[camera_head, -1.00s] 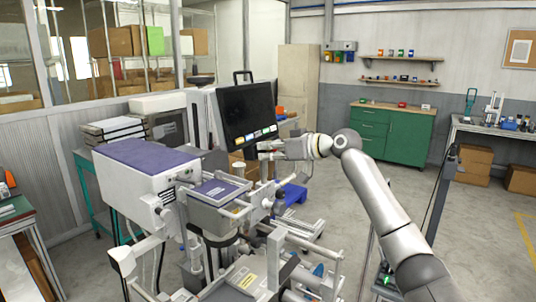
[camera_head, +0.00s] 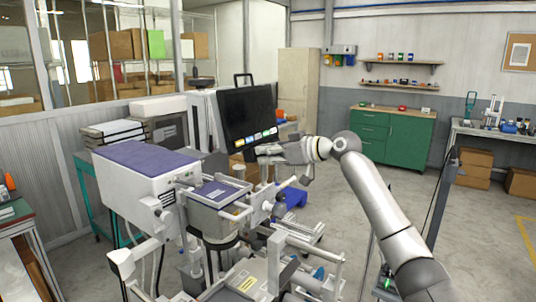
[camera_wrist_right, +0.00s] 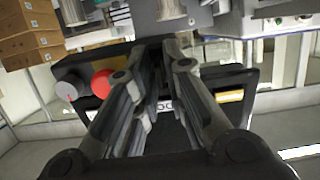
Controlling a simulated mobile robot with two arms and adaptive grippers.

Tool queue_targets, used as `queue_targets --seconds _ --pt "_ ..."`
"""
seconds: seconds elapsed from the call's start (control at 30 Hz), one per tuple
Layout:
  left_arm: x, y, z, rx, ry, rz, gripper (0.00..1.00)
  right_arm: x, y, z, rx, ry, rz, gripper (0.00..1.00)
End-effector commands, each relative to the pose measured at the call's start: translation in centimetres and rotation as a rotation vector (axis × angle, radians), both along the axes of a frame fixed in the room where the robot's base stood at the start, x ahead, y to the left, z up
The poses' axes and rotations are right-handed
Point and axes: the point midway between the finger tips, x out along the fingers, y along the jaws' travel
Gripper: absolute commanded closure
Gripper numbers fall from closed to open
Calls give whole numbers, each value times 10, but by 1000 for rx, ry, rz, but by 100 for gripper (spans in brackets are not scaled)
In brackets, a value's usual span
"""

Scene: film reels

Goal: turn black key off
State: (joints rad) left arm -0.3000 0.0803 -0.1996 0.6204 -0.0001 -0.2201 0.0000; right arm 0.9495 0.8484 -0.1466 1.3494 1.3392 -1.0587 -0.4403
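The dark control panel (camera_head: 246,115) of the machine faces me in the head view, with small coloured labels along its lower edge. My right gripper (camera_head: 262,152) is at this lower edge. In the right wrist view the panel (camera_wrist_right: 68,70) fills the middle, with a red round button (camera_wrist_right: 101,83), a grey round knob (camera_wrist_right: 66,91) and a yellow label (camera_wrist_right: 229,96). The fingers of my right gripper (camera_wrist_right: 161,50) reach over the panel and come close together at their tips. I cannot make out the black key; the fingers and dark panel may hide it. My left gripper is not in view.
The white machine body with a purple top (camera_head: 146,153) stands left of the panel, and its rails and arms fill the lower middle. A green cabinet (camera_head: 392,134) stands at the back. The floor (camera_head: 480,240) to the right is mostly clear.

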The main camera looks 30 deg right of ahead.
Motion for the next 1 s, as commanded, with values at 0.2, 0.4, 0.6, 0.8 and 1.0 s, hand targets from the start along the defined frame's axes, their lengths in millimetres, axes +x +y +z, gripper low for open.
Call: queue_targets --seconds 0.2,0.4,0.6,0.8,1.0 --pt "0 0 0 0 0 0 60 0 0 1 1 -2 -1 73" --pt "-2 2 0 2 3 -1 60 -2 -1 1 2 -3 -2 73" --pt "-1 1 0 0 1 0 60 -24 -11 7 -2 -2 -3 73" --pt "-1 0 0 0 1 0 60 -63 -28 17 -2 0 -4 73" --pt "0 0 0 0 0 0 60 -92 -39 26 1 1 -2 73"
